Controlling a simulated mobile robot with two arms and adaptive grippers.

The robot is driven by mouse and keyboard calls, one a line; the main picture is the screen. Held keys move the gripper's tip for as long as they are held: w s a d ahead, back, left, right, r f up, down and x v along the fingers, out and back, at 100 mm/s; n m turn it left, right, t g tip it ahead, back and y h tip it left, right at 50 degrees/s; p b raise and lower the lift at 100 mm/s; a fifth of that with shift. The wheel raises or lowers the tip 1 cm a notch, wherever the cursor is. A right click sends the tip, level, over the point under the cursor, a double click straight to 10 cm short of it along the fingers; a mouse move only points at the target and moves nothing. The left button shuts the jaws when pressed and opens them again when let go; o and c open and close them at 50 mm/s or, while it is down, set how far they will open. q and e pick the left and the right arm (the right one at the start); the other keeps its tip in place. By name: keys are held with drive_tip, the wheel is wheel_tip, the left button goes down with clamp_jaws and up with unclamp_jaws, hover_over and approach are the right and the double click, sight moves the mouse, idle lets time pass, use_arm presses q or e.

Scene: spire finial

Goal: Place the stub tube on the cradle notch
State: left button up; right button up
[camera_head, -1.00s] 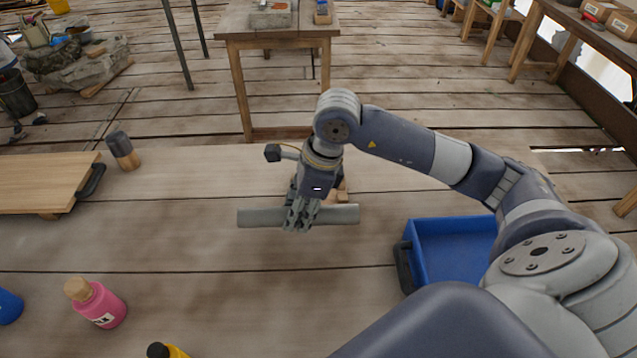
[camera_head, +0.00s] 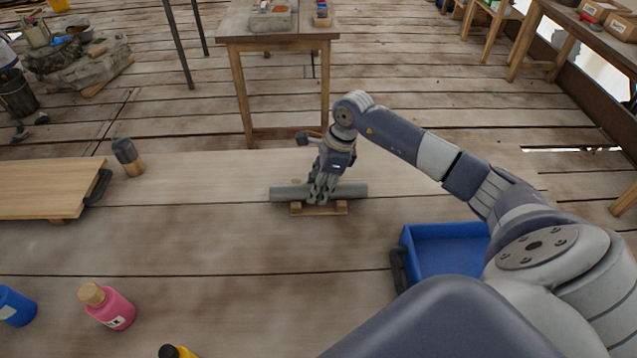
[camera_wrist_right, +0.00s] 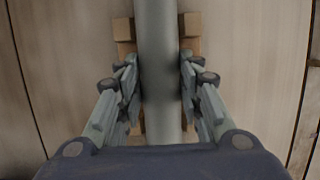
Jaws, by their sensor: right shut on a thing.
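The stub tube (camera_head: 290,194) is a grey cylinder lying level across the picture in the head view. My right gripper (camera_head: 322,197) is shut on its middle. The wooden cradle (camera_head: 322,210) shows just below and in front of the tube, with a block at each end. In the right wrist view the tube (camera_wrist_right: 156,50) runs between the fingers of my right gripper (camera_wrist_right: 159,88), over the cradle (camera_wrist_right: 190,24). I cannot tell whether the tube touches the notch. My left gripper is out of view.
A blue bin (camera_head: 445,250) stands right of the cradle. A pink bottle (camera_head: 112,309), a blue bottle (camera_head: 15,306) and a yellow one (camera_head: 178,352) stand at the front left. A dark-headed mallet (camera_head: 128,157) and a wooden board (camera_head: 45,190) are at the left. The tabletop around the cradle is clear.

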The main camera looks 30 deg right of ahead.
drive_tip(key=o, duration=0.8)
drive_tip(key=shift+f+b, duration=0.15)
drive_tip(key=shift+b, duration=0.15)
drive_tip(key=o, duration=0.5)
drive_tip(key=shift+r+p, duration=0.3)
drive_tip(key=b+v, duration=0.1)
drive_tip(key=v, duration=1)
drive_tip(key=shift+d+r+b, duration=0.1)
drive_tip(key=shift+r+b, duration=0.3)
drive_tip(key=shift+s+f, duration=0.1)
